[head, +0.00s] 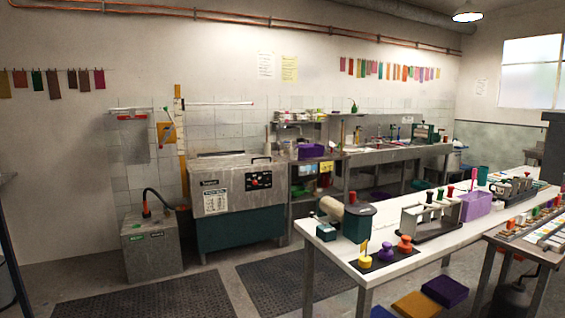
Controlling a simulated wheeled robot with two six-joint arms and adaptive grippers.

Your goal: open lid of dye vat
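The dye vat (238,229) appears to be the large steel and teal unit against the back wall, left of the middle in the head view. Its steel lid (222,162) lies flat across the top and looks shut. A dark handle (261,159) stands at the lid's right side. The steel front carries a white label (216,201) and a black panel with red buttons (259,181). The inside of the vat is hidden. Neither of my grippers is in view.
Dark floor mats (150,298) lie before the vat. A grey box with a black hose (152,246) stands at its left. A white table (385,275) with stamps and holders fills the right foreground. A steel bench (400,153) runs right along the wall.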

